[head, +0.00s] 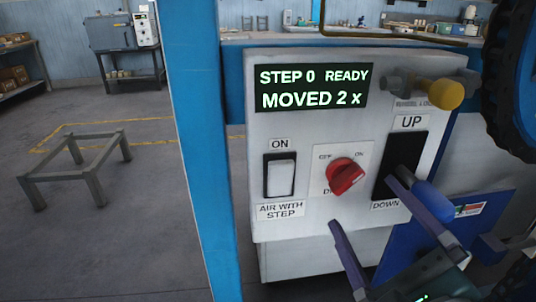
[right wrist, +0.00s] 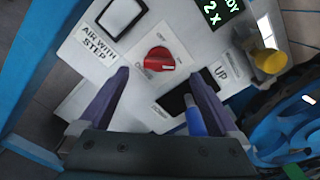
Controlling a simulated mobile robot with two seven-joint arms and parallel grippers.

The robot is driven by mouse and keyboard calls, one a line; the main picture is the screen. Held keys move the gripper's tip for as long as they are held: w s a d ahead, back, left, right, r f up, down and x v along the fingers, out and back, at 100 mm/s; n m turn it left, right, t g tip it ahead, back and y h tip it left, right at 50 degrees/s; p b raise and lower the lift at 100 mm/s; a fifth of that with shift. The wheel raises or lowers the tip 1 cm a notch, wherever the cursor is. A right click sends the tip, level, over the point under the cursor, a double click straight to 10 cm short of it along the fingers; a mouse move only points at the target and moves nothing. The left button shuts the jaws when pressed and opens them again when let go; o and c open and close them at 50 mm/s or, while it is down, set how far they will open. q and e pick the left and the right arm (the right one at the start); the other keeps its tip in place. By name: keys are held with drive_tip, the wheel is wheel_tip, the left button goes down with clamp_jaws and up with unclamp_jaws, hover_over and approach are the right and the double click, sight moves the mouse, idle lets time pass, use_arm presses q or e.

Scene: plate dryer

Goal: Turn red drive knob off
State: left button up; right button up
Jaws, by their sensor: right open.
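The red drive knob (head: 345,176) sits on a white plate on the grey control panel (head: 300,222), between labels OFF at upper left and ON at upper right. Its grip looks slanted, with one end toward ON. It also shows in the right wrist view (right wrist: 160,60), just beyond the fingertips. My right gripper (head: 365,204) is open and comes in from the lower right, its fingers pointing at the knob, one to each side in the wrist view (right wrist: 162,75). I see no contact with the knob. My left gripper is not in view.
A white rocker switch (head: 281,178) is left of the knob. A blue-handled UP/DOWN lever (head: 432,198) is close to my right finger. A yellow knob (head: 445,95) sticks out above. The display (head: 311,88) reads STEP 0 READY, MOVED 2 x. A blue post (head: 200,150) stands left.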

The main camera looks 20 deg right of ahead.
sight(347, 181)
drive_tip(key=x, duration=0.6)
drive_tip(key=shift+w, duration=0.2)
drive_tip(key=c, duration=1.4)
drive_tip(key=shift+o, duration=0.2)
